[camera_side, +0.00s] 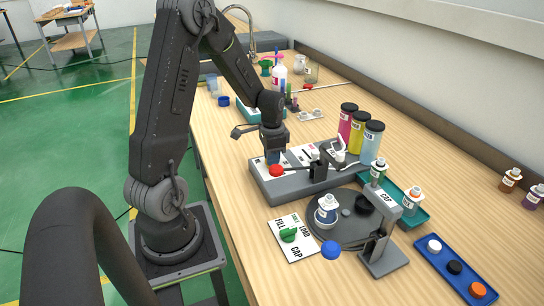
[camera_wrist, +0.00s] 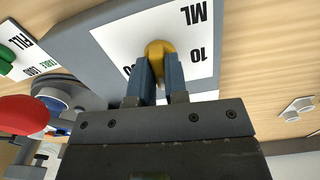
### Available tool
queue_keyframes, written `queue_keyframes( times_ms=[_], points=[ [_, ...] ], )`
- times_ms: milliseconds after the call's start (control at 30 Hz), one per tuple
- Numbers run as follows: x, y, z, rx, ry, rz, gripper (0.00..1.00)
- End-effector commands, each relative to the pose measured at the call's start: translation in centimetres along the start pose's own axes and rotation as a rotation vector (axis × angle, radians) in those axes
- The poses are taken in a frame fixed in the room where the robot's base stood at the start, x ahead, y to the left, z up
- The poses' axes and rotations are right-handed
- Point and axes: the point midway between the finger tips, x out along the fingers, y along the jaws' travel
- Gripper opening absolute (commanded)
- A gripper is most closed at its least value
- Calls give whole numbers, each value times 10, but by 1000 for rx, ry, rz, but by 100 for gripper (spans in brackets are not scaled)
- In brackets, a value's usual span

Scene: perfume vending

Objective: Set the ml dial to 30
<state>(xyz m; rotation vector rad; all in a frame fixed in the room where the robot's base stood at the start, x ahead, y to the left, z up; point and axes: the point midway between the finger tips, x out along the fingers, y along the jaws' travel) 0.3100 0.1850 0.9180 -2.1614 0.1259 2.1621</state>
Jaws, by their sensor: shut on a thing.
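The ml dial is a yellow knob (camera_wrist: 157,49) on a white panel (camera_wrist: 112,38) marked ML and 10 in the wrist view. My gripper (camera_wrist: 158,68) is shut on this knob, with one blue finger on each side of it. The knob's pointing direction is not clear. The 10 mark is right of the knob, and another number left of it is partly hidden by a finger. In the side view my gripper (camera_side: 273,158) is down at the near-left end of the grey dispenser (camera_side: 290,195), hiding the dial.
A red button (camera_side: 276,170) is close to my gripper. A green knob (camera_side: 288,235) sits on the FILL/TABLE LOAD/CAP card. A round table (camera_side: 350,236) holds a bottle (camera_side: 326,212). Pink, yellow and blue cylinders (camera_side: 372,142) stand behind the dispenser.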

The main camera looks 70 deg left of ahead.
Motion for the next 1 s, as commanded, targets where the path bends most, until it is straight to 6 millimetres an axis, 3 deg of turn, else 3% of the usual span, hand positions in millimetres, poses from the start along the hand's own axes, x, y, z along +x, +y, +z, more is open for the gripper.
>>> queue_keyframes(
  times_ms=[600,1000],
  points=[
    [-1,0,0,581,1,-2,0],
    [-1,0,-1,853,1,-2,0]
  ],
)
